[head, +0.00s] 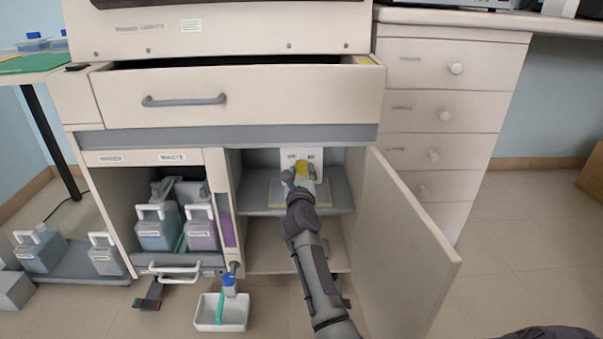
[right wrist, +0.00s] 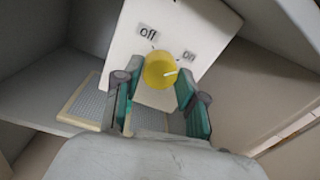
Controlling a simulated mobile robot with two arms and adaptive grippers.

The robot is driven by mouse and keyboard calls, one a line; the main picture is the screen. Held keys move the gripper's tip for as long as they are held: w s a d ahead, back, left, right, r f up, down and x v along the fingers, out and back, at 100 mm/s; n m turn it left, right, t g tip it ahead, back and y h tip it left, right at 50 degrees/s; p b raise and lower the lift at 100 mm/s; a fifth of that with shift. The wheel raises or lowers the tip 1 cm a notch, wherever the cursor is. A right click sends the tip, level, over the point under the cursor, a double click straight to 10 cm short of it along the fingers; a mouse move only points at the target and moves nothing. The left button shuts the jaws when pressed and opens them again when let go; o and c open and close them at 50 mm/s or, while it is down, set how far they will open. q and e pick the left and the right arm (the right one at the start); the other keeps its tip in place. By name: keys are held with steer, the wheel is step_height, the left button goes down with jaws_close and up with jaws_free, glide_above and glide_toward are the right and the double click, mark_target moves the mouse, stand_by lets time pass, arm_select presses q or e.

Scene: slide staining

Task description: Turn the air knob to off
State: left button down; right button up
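The yellow air knob (right wrist: 160,70) sits on a white panel (right wrist: 205,25) marked "off" at left and "on" at right. Its pale pointer mark points right, toward "on". In the head view the knob (head: 302,167) is inside the open cabinet, at the end of my right arm. My right gripper (right wrist: 157,88) is open, with one green-padded finger on each side of the knob's lower part. I cannot tell if the fingers touch it. My left gripper is not in view.
The cabinet door (head: 403,245) stands open to the right of my arm. A shelf (head: 258,195) lies under the panel. Left are bottles in a compartment (head: 157,228), a white tray (head: 222,325) on the floor, and a partly open drawer (head: 300,95) above.

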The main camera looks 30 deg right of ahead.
steer(key=c, duration=0.6)
steer(key=shift+o, duration=0.2)
